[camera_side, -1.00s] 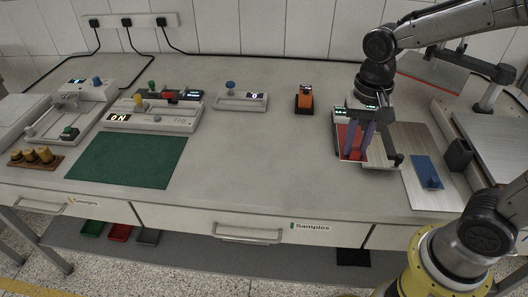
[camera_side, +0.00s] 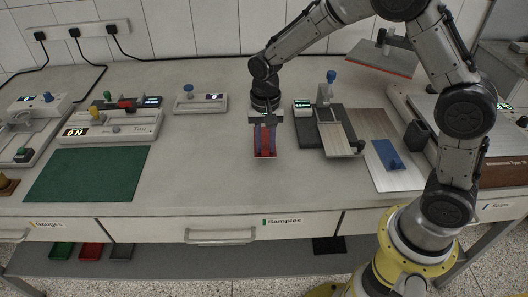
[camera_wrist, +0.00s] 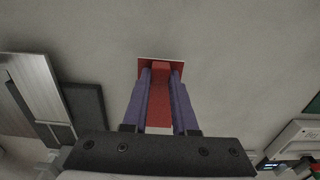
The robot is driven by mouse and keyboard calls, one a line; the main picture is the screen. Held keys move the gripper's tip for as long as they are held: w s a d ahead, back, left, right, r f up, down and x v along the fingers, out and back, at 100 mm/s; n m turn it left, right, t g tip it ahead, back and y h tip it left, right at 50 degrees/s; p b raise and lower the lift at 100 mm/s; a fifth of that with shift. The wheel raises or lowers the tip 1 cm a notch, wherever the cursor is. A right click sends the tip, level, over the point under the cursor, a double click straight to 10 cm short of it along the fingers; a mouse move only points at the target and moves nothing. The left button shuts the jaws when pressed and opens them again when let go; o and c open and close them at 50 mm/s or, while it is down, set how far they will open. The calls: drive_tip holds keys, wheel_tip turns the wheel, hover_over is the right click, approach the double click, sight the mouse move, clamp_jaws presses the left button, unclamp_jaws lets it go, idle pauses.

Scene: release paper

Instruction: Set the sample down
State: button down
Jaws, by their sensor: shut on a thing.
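The sample seems to be a red piece (camera_side: 264,153) with a raised red grip and a thin pale edge. In the wrist view the red piece (camera_wrist: 160,98) lies between the two purple fingers. My gripper (camera_side: 265,146) is shut on it, fingers pointing down, low over the bare grey bench (camera_side: 220,170). I cannot tell whether the red piece touches the bench. The fingers hide part of it.
A dark device with a pale plate (camera_side: 335,137) stands just right of my gripper. Further right, a blue piece (camera_side: 385,154) lies on a light panel (camera_side: 400,180). A green mat (camera_side: 85,175) lies left. The bench between mat and gripper is clear.

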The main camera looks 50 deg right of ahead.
drive_tip(key=shift+w+f, duration=0.25)
drive_tip(key=shift+f, duration=1.55)
drive_tip(key=shift+f, duration=0.15)
drive_tip(key=c, duration=0.7)
unclamp_jaws()
wheel_tip(320, 180, up, 12)
drive_tip(key=shift+s+r, duration=0.1)
drive_tip(key=shift+r, duration=0.15)
